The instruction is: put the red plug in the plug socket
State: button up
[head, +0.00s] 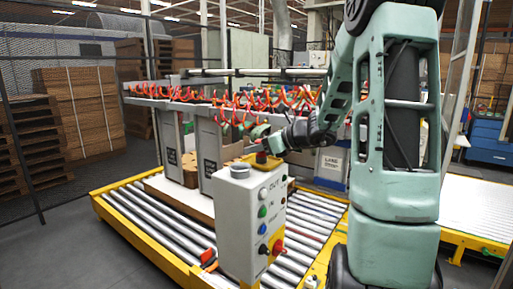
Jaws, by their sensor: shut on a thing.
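My gripper (266,146) is at the end of my arm, which reaches in from the right, just above and behind the top of a grey control box (238,215). It is shut on a small red thing with a dark lower part, which I take to be the red plug (262,157). The jaws are small and dark here, so the grip is hard to make out. The plug appears close to the box top; I cannot tell whether they touch. A dark round fitting (263,249) low on the box front may be the plug socket.
The box front carries white, green and blue buttons and a red knob (278,247). A yellow-framed roller conveyor (145,225) runs behind the box. A rack with red and green coiled hoses (270,98) stands beyond. Stacked boards (80,105) stand behind mesh at left.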

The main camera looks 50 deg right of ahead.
jog(key=shift+f, duration=0.15)
jog(key=o, duration=1)
jog(key=shift+s+r, duration=0.1)
jog(key=shift+r, duration=0.2)
jog(key=b+v, duration=0.2)
jog(key=v, duration=0.9)
jog(key=shift+s, duration=0.4)
jog(key=shift+d+r, duration=0.1)
jog(key=shift+s, duration=0.1)
